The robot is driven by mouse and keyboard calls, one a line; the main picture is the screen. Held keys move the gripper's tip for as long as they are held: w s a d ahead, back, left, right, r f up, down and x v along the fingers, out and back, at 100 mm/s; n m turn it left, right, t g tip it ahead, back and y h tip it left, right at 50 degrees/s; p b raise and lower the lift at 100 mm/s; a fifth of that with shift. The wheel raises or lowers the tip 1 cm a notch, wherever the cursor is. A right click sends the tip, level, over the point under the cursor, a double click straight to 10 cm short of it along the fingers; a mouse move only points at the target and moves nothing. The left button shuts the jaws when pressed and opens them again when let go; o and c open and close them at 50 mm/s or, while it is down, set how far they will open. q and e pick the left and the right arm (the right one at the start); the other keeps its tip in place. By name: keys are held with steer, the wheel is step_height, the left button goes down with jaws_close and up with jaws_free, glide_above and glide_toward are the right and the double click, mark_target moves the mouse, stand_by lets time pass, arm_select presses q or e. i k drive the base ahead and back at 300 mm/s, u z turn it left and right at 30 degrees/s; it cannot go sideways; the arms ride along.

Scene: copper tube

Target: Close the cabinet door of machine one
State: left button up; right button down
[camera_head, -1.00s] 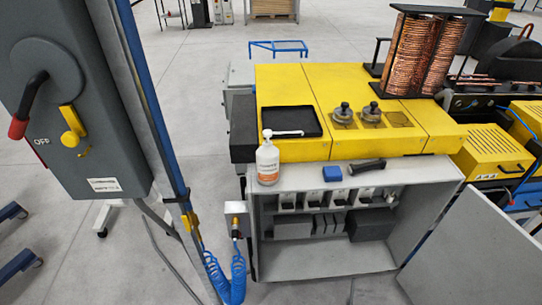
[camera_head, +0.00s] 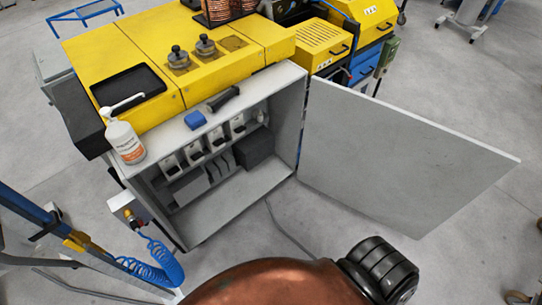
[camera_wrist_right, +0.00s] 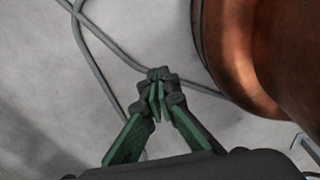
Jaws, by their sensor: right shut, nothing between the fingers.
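The open cabinet (camera_head: 250,205) of the yellow-topped machine (camera_head: 215,55) stands at the centre left in the head view. Its grey door (camera_head: 395,150) is swung wide open to the right, hinged at the cabinet's right edge. Switches and dark modules show inside. My right gripper (camera_wrist_right: 157,88) shows in the right wrist view, its green fingers together and empty above the grey floor. The door is not seen in that view, and the gripper is not clearly seen in the head view. My left gripper is not in view.
A white pump bottle (camera_head: 124,142), a blue block (camera_head: 195,120) and a black-handled tool (camera_head: 223,98) are on the cabinet's top. A blue coiled hose (camera_head: 160,265) hangs at its left. Cables (camera_wrist_right: 85,35) lie on the floor. Open floor (camera_head: 455,255) lies before the door.

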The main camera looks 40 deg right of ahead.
mark_target(409, 173)
steer(key=z, duration=4.05)
steer(key=i, duration=3.05)
steer(key=u, duration=2.95)
